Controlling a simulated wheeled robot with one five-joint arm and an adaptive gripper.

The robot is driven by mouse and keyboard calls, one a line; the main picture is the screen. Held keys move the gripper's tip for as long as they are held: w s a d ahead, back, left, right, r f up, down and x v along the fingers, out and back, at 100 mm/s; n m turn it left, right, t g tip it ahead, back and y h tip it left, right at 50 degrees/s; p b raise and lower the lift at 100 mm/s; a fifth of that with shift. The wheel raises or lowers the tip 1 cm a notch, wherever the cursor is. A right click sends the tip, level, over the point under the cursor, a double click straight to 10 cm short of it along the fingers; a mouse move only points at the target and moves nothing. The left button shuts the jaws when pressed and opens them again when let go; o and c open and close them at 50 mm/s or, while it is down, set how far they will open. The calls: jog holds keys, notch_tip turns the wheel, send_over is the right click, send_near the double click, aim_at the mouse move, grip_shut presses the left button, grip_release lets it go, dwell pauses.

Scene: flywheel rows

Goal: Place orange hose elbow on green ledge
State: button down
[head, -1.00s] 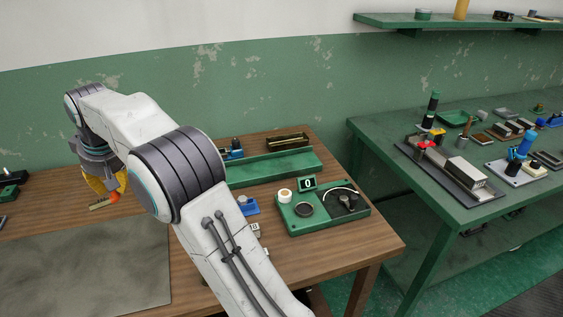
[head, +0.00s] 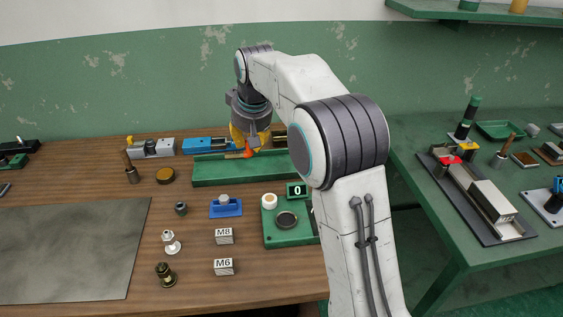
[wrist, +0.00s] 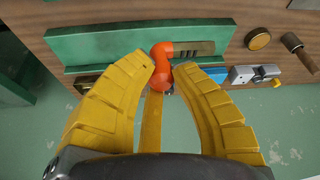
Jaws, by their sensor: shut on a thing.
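The orange hose elbow (head: 248,152) has a ribbed brass-coloured stem (wrist: 197,48). My gripper (head: 249,146) is shut on it with yellow fingers, and the elbow (wrist: 161,55) shows between the fingertips in the wrist view. The green ledge (head: 225,175) is a long flat strip with a raised edge at the back of the wooden table. In the head view the gripper and elbow are over its back part. In the wrist view the ledge (wrist: 100,47) lies behind the elbow. I cannot tell whether the elbow touches it.
A blue device (head: 203,146) and a grey device (head: 152,148) stand behind and left of the ledge. A brass disc (head: 166,176) and a wooden-handled tool (head: 131,168) are to its left. A green tray (head: 275,238) with a counter sits in front. The ledge's visible top is clear.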

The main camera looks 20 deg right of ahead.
jog(key=shift+s+d, duration=0.15)
jog(key=shift+s, duration=0.1)
jog(key=shift+s+a+f, duration=0.1)
jog(key=shift+s+a, duration=0.05)
jog(key=shift+a, duration=0.05)
jog(key=shift+a+f, duration=0.15)
jog(key=w+f+p, duration=0.2)
jog(key=w, duration=0.1)
jog(key=w+f+p, duration=0.2)
jog(key=w+p, duration=0.1)
jog(key=w, duration=0.1)
jog(key=w+d+f+p, duration=0.1)
jog(key=w+f+p, duration=0.1)
jog(key=w+f, duration=0.1)
jog(key=shift+w, duration=0.7)
notch_tip(320, 180, down, 3)
jog(key=p, duration=0.4)
jog(key=shift+r, duration=0.1)
jog(key=shift+f+p, duration=0.45)
jog(key=shift+f, duration=0.1)
jog(key=shift+f, duration=0.1)
jog(key=c, duration=1.2)
grip_release()
